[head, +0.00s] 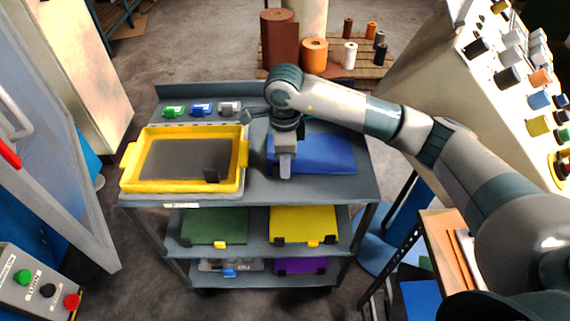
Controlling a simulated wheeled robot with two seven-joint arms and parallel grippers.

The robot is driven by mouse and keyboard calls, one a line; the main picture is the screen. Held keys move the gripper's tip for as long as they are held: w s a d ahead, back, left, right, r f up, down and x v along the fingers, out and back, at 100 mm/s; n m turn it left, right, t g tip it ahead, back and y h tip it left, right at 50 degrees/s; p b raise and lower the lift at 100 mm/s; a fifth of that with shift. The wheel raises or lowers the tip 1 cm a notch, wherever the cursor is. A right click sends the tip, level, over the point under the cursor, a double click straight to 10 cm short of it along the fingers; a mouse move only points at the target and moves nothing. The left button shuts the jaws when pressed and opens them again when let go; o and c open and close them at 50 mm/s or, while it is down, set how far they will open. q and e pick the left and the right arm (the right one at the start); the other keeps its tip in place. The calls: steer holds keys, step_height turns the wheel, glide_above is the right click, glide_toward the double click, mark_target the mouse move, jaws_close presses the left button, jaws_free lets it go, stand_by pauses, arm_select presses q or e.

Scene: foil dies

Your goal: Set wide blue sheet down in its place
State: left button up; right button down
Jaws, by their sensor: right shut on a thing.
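The wide blue sheet (328,154) is at the right half of the cart's top shelf (262,188), beside the yellow-rimmed tray (243,160). It looks flat; I cannot tell whether it touches the shelf. My right gripper (285,172) points down at the sheet's left end and is shut on it. The fingers and wrist hide part of that end. My left gripper is not in view.
Small green (173,111), blue (202,109) and grey (229,108) pieces sit along the shelf's back. Green (215,227) and yellow (303,222) sheets lie on the middle shelf, a purple one (300,266) below. A slanted control panel (485,85) stands at right.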

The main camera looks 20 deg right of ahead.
steer(key=shift+s+d+f+b, duration=0.15)
steer(key=shift+f+b, duration=0.25)
